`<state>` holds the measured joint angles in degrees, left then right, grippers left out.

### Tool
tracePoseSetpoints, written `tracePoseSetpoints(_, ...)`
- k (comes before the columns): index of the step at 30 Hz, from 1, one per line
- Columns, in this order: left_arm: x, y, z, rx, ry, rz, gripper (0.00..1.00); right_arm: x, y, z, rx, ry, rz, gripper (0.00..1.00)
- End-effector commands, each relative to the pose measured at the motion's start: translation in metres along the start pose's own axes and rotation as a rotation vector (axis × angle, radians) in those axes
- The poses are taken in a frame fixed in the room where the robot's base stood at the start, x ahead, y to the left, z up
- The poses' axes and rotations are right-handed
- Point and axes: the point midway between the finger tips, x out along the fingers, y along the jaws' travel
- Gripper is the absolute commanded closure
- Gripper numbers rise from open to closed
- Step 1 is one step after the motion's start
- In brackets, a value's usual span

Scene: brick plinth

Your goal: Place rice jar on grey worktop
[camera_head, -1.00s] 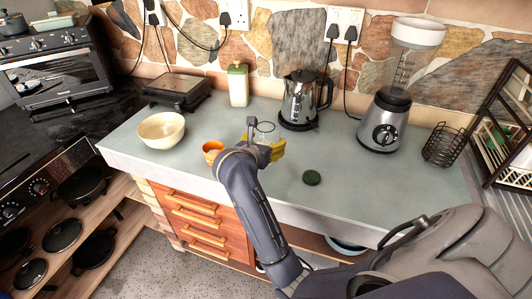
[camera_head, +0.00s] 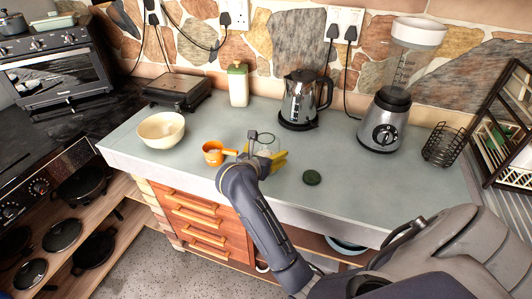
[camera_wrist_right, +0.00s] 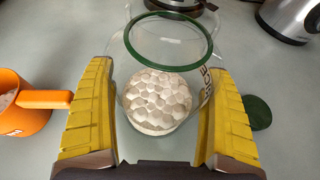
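The rice jar is clear glass with a green rim and pale contents. In the right wrist view the rice jar (camera_wrist_right: 158,100) stands between the yellow fingers of my right gripper (camera_wrist_right: 160,125), which are closed against its sides. In the head view the jar (camera_head: 267,142) looks upright over the grey worktop (camera_head: 360,190), partly hidden by my right gripper (camera_head: 266,157). I cannot tell whether its base touches the worktop. My left gripper is not in view.
An orange measuring cup (camera_head: 214,153) is close left of the jar, a dark green lid (camera_head: 312,177) to its right. A cream bowl (camera_head: 162,130), a white green-topped container (camera_head: 238,84), a kettle (camera_head: 300,99) and a blender (camera_head: 386,122) stand around. The worktop right of the lid is clear.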

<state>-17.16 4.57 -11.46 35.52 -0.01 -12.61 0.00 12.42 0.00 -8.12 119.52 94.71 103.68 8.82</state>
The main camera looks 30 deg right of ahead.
Motion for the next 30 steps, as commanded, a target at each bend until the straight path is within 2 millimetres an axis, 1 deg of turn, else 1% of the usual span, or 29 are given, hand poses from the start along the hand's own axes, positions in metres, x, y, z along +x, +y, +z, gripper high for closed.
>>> tracePoseSetpoints(1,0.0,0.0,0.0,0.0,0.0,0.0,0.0,0.0,0.0,0.0,0.0,0.0,0.0,0.06)
tracePoseSetpoints(3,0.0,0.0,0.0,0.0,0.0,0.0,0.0,0.0,0.0,0.0,0.0,0.0,0.0,0.0)
tracePoseSetpoints(9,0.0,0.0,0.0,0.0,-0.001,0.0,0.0,0.0,0.0,0.001,0.0,0.0,0.0,0.0)
tracePoseSetpoints(12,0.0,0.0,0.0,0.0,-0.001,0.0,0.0,-0.002,0.0,0.004,0.002,-0.001,0.001,0.0)
tracePoseSetpoints(17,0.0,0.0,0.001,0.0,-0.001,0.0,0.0,-0.02,0.001,0.002,0.002,0.002,0.003,0.0)
tracePoseSetpoints(24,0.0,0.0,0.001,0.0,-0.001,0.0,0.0,-0.053,0.0,0.002,0.003,0.002,0.001,0.0)
tracePoseSetpoints(30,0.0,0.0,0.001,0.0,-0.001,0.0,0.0,-0.071,0.0,0.002,0.001,0.002,0.001,0.0)
